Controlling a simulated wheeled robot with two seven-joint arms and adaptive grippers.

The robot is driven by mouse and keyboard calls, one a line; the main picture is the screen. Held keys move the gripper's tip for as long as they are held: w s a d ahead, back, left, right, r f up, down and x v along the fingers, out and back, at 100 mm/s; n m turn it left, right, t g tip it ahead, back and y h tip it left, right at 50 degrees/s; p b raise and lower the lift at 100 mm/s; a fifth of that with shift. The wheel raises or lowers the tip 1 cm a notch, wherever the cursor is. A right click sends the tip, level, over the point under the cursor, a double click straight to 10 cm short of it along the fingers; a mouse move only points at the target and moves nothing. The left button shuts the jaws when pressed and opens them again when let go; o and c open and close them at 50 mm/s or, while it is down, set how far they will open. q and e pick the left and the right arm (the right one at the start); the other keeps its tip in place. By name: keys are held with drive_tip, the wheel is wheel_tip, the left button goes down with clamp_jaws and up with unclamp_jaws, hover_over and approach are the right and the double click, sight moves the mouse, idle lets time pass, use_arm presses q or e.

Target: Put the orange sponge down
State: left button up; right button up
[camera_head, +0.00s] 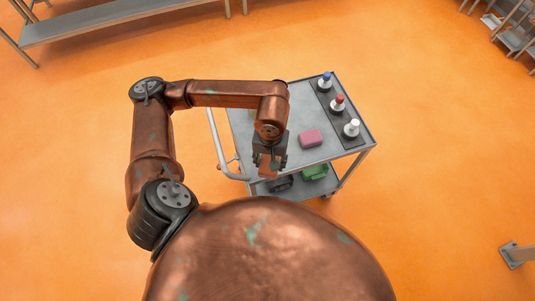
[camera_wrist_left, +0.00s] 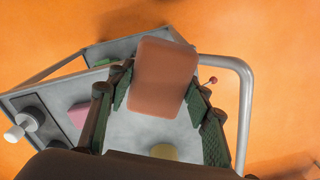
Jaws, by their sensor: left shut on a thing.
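The orange sponge (camera_wrist_left: 162,76) is a rounded brownish-orange block, held between the green-padded fingers of my left gripper in the left wrist view. In the head view, my left gripper (camera_head: 268,164) is shut on the sponge (camera_head: 267,167) at the near edge of the grey cart top (camera_head: 291,111). The gripper points down, and the sponge is partly hidden by it. I cannot tell the sponge's exact height relative to the cart top. My right gripper is not in view.
A pink block (camera_head: 310,138) lies on the cart top. A yellow thing (camera_wrist_left: 163,151) shows in the wrist view. The cart handle (camera_head: 218,149) is left; a green item (camera_head: 315,172) sits below.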

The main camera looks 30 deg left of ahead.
use_arm(q)
drive_tip(key=shift+s+f+n, duration=0.5)
drive_tip(key=shift+s+f, duration=0.35)
drive_tip(key=shift+s, duration=0.3)
drive_tip(key=w+a+f, duration=0.2)
drive_tip(key=w+f, duration=0.1)
drive_tip(key=w+a+f, duration=0.2)
drive_tip(key=w+f, duration=0.1)
drive_tip(key=w, duration=0.1)
drive_tip(key=w+a+f, duration=0.2)
drive_tip(key=w+f, duration=0.1)
drive_tip(key=shift+w+a+p, duration=0.3)
drive_tip(key=shift+w+a, duration=0.05)
drive_tip(key=shift+w, duration=0.05)
drive_tip(key=shift+w+a+f, duration=0.2)
drive_tip(key=shift+w+f, duration=0.1)
drive_tip(key=shift+f, duration=0.15)
wheel_tip(320, 180, down, 3)
drive_tip(key=shift+f, duration=0.1)
drive_tip(key=shift+f, duration=0.15)
drive_tip(key=o, duration=1)
